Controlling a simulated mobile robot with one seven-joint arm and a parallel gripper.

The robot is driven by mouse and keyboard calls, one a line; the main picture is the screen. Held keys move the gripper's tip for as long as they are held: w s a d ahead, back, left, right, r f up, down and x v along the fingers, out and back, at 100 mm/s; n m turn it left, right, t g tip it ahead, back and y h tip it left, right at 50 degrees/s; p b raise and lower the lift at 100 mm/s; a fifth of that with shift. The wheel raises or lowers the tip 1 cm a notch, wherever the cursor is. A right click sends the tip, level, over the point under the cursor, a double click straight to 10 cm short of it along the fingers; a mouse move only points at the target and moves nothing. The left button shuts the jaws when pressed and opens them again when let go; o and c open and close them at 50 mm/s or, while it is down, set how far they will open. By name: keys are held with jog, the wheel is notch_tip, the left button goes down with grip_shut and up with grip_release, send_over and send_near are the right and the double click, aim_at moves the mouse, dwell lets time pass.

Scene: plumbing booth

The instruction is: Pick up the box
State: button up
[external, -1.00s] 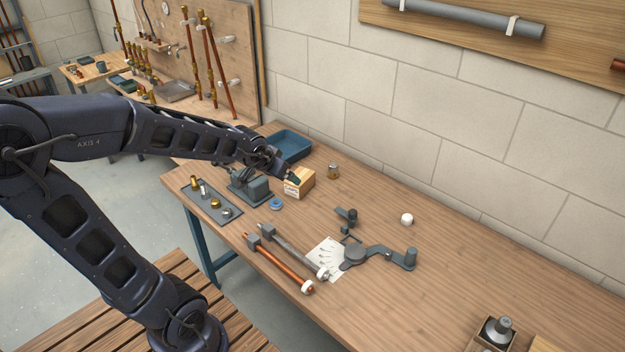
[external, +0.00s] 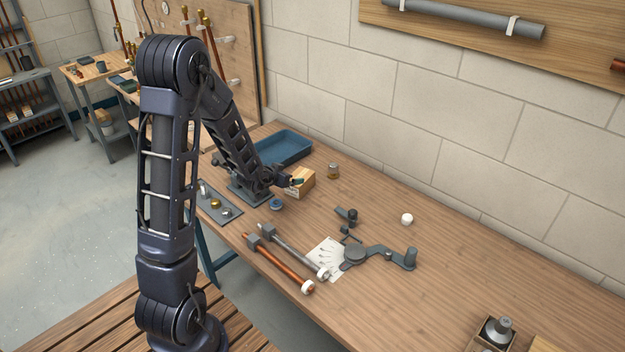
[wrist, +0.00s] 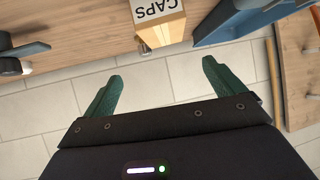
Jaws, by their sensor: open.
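The box is a small light-wood box (external: 303,181) standing on the workbench, in front of the blue tray. In the wrist view the box (wrist: 160,27) is at the top centre, with a white label reading "CAPS" on one face. My gripper (external: 293,182) is beside the box's left side in the external view, and its finger there overlaps the box, so contact is hard to judge. In the wrist view my gripper (wrist: 160,82) has two green fingers spread apart, with nothing between them; the box is beyond the fingertips.
A blue tray (external: 283,147) lies behind the box. The bench at right is mostly clear.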

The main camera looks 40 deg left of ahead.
aim_at(299, 176)
jog(key=shift+t, duration=0.3)
jog(key=shift+s+a+f+x, duration=0.2)
jog(key=shift+f+x, duration=0.1)
jog(key=shift+x, duration=1.9)
jog(key=shift+s+a+f+x, duration=0.2)
jog(key=shift+f+x, duration=0.1)
jog(key=shift+x, duration=1.9)
jog(key=shift+s+a+f+x, duration=0.1)
jog(key=shift+s+f+x, duration=0.15)
jog(key=shift+x, duration=1.9)
jog(key=shift+c, duration=0.2)
jog(key=c, duration=1.2)
